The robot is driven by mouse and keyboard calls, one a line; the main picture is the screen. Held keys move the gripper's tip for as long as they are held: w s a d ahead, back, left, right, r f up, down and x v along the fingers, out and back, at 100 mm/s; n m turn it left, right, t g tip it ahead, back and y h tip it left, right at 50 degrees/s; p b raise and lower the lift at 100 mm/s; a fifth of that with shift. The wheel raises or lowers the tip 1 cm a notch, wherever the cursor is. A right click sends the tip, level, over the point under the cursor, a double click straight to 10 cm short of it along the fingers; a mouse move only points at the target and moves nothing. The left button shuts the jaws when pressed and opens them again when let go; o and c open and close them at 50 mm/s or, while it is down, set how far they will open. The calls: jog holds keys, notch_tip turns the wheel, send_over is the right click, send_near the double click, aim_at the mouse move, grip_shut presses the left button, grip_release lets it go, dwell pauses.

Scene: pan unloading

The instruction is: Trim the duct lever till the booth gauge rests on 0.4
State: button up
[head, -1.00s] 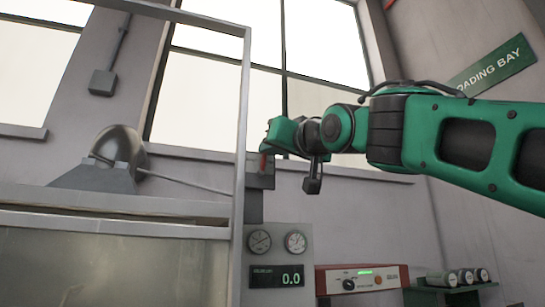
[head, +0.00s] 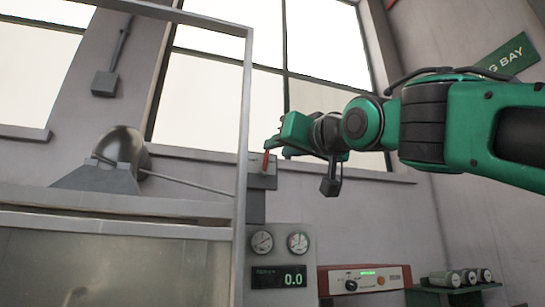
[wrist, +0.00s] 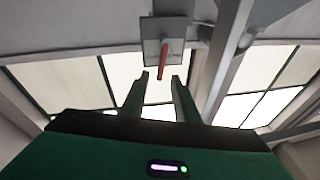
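The duct lever (head: 266,161) is a small red handle on a grey box (head: 262,180) beside the booth's upright post. The wrist view shows the lever (wrist: 163,62) just beyond and between my fingertips. My gripper (wrist: 161,77) is open, its two fingers apart with clear space between them. In the head view my gripper (head: 272,146) is beside the top of the lever, partly overlapping it; I cannot tell whether they touch. The booth gauge's green digital display (head: 279,278) reads 0.0. Two round dials (head: 262,242) (head: 298,242) sit above it.
The booth's grey frame post (head: 243,140) stands close left of the lever. A grey domed duct part (head: 122,148) with a thin rod is at left. A red-fronted box (head: 365,279) and a rack of several cylinders (head: 455,279) are lower right. Large windows fill the back wall.

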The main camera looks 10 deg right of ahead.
jog(key=v, duration=0.6)
jog(key=shift+s+d+f, duration=0.15)
jog(key=shift+s, duration=0.15)
jog(key=w+d+f+m+g+h, duration=0.1)
jog(key=w+d+f+g+h, duration=0.15)
jog(key=d+f, duration=0.5)
jog(key=w+d+f+m+g+h, duration=0.2)
jog(key=w+d+f, duration=0.15)
jog(key=f, duration=0.65)
jog(key=w+d+f+m+g+h, duration=0.1)
jog(key=w+d+f+g+h, duration=0.1)
jog(key=d+f, duration=0.55)
jog(key=s+d+f+m+g+h, duration=0.1)
jog(key=s+d+f+g, duration=0.15)
jog(key=f, duration=0.75)
jog(key=s+d+f+m+g+h, duration=0.1)
jog(key=s+d+f+g, duration=0.2)
jog(key=f, duration=0.8)
jog(key=s+d+f+m+g+y, duration=0.2)
jog(key=s+f+g, duration=0.6)
jog(key=s+f, duration=1.3)
jog(key=shift+d+f, duration=0.6)
jog(key=shift+d, duration=0.2)
